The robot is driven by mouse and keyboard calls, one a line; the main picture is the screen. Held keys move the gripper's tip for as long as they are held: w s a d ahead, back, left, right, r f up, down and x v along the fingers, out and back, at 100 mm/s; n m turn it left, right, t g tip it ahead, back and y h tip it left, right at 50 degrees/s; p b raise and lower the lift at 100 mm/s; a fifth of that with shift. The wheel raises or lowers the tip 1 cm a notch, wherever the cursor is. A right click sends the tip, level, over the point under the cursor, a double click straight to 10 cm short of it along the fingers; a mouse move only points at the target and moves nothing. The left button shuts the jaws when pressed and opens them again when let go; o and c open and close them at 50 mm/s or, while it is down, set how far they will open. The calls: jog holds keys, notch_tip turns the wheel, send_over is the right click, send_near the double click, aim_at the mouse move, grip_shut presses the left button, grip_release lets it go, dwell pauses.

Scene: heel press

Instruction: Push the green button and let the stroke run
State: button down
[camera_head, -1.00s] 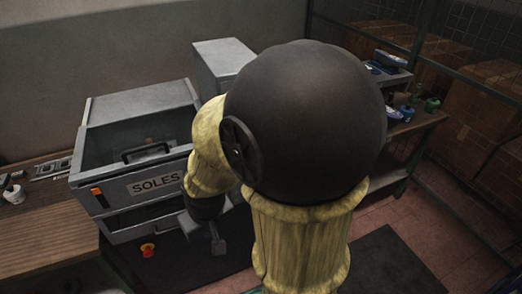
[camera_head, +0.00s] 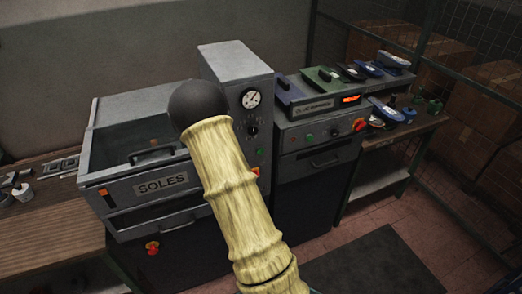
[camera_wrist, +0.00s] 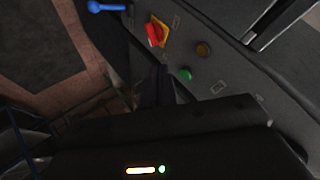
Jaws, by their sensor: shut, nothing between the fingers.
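In the wrist view, a round green button (camera_wrist: 185,74) sits on a dark panel beside an amber button (camera_wrist: 203,48) and a red-and-yellow rotary switch (camera_wrist: 155,33). My gripper (camera_wrist: 162,74) is shut and empty. Its dark fingers show just left of the green button, pointing at the panel; I cannot tell the gap to it. In the head view, the grey press column (camera_head: 233,62) carries a round gauge (camera_head: 251,98), with small controls below it. My arm covers part of that column and hides my gripper.
Left of the column stands a cabinet labelled SOLES (camera_head: 161,184) with a red emergency stop (camera_head: 152,248). To the right is a glue warmer (camera_head: 316,106) with its own green button (camera_head: 309,137) and red-yellow switch (camera_head: 359,124). A blue lever (camera_wrist: 105,6) shows in the wrist view.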

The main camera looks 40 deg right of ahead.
aim_at(261, 151)
jog(key=s+d+f+m+h+p, duration=0.1)
jog(key=d+m+h, duration=0.4)
jog(key=d, duration=0.5)
jog(key=shift+s+d+f+t+h, duration=0.4)
jog(key=shift+s+h, duration=0.1)
jog(key=shift+s, duration=0.2)
jog(key=shift+w, duration=0.2)
jog(key=w+d, duration=0.2)
jog(key=w, duration=0.6)
jog(key=shift+w, duration=0.15)
jog(key=shift+w+f+b, duration=0.1)
jog(key=shift+w+b, duration=0.05)
jog(key=shift+b, duration=0.25)
dwell(0.7)
